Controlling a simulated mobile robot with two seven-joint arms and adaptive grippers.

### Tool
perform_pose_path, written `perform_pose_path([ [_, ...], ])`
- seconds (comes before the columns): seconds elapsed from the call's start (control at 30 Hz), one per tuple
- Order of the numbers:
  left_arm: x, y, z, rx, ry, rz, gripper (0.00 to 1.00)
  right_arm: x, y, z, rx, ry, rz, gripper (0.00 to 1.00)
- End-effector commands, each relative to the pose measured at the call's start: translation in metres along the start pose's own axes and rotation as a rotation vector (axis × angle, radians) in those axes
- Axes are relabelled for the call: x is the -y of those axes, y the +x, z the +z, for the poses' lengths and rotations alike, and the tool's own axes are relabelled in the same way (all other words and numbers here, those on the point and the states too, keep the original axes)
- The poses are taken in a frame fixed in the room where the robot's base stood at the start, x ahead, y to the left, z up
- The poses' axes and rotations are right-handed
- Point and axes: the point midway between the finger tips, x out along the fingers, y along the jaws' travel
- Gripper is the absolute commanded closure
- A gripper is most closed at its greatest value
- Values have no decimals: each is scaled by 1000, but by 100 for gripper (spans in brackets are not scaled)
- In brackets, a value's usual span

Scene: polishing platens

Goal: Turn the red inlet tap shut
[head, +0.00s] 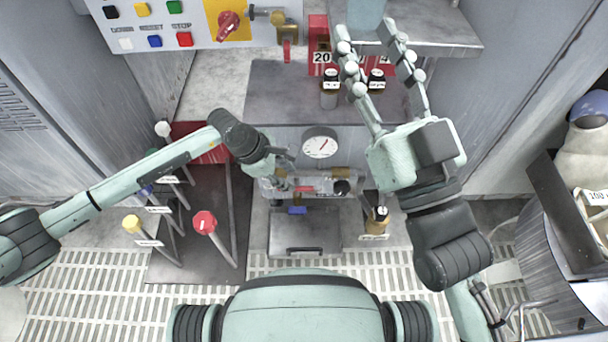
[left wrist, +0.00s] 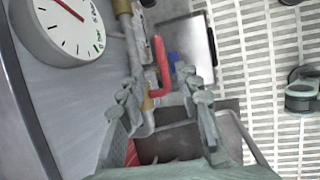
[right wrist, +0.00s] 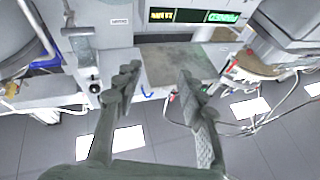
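A red tap handle (head: 304,189) sits on a pipe below the round gauge in the head view. The left wrist view shows this red handle (left wrist: 161,62) as a long lever on a brass fitting, running along the pipe. My left gripper (head: 284,178) is at the pipe, partly hidden by its own wrist. In the left wrist view its fingers (left wrist: 164,82) are apart, with the handle between them; I cannot tell whether they touch it. My right gripper (head: 366,30) is raised at the upper right, open; the right wrist view shows nothing between its fingers (right wrist: 158,73).
The gauge (head: 320,143) is close above the pipe. A blue handle (head: 297,210) is just below it. Another red handle (head: 287,50) hangs under the control panel (head: 197,30).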

Motion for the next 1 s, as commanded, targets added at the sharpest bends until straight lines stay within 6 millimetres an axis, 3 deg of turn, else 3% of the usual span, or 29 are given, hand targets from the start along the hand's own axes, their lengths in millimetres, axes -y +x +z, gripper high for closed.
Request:
perform_pose_path([
  [0.4, 1, 63, 1, 3, -2, -1, 67, -4, -2, -25, -188, -11, 4, 60],
  [0.8, 0, 73, 2, 4, -2, -1, 67, -5, -3, -33, -231, -14, 5, 60],
  [1.0, 0, 72, 2, 4, -2, -1, 89, -5, -3, -33, -231, -14, 5, 60],
])
